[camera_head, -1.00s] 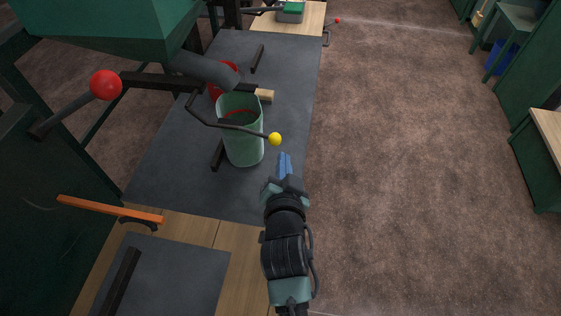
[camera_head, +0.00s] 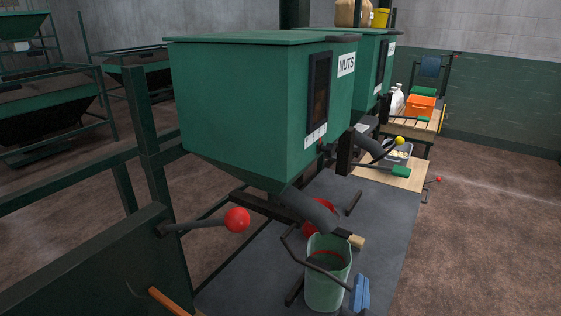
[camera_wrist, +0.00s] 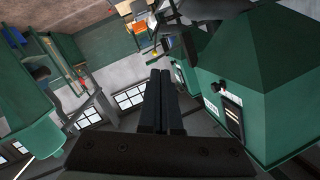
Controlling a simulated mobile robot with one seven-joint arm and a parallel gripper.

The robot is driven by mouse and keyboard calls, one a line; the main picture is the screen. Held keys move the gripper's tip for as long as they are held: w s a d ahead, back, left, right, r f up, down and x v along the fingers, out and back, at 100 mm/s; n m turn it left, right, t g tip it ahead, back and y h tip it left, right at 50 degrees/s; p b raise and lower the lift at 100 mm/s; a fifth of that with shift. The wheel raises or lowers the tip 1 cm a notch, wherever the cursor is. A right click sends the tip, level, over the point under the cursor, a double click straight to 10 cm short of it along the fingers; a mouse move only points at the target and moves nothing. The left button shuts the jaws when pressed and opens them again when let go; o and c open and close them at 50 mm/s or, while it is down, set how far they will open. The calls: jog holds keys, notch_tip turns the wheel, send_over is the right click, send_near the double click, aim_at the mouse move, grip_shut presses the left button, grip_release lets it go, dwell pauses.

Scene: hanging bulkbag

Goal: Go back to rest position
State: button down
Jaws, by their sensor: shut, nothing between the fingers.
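The bucket stands upright on the dark grey bench under the grey spout of the green hopper labelled NUTS (camera_head: 250,110). Something red and dark shows inside the bucket.
A red-knobbed lever (camera_head: 237,220) sticks out left of the spout. A red container (camera_head: 318,212) stands behind the bucket. A second green hopper (camera_head: 372,65) is beyond. An orange crate (camera_head: 419,106) sits on a far wooden table. Open brown floor (camera_head: 480,240) lies to the right.

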jog(key=a+r+n+t+y+p, duration=0.1)
jog(key=a+r+n+t, duration=0.2)
jog(key=r, duration=1)
jog(key=a+r+n+t+p, duration=0.1)
jog(key=a+r+t, duration=0.25)
jog(key=r, duration=1.05)
jog(key=s+a+r+n+t+y+p, duration=0.1)
jog(key=s+a+r+n+t, duration=0.1)
jog(key=r, duration=0.6)
jog(key=s+a+r+n+t+y, duration=0.1)
jog(key=s+a+r+y, duration=0.1)
jog(key=s+a+r, duration=0.2)
jog(key=s+a+r+n+t+y+p, duration=0.1)
jog(key=s+a+r+n+t, duration=0.1)
jog(key=s+r, duration=0.5)
notch_tip(320, 180, up, 5)
jog(key=shift+a+f+n+t+y+p, duration=0.1)
jog(key=shift+a+n+t+y+p, duration=0.2)
jog(key=shift+a+t+y+p, duration=0.15)
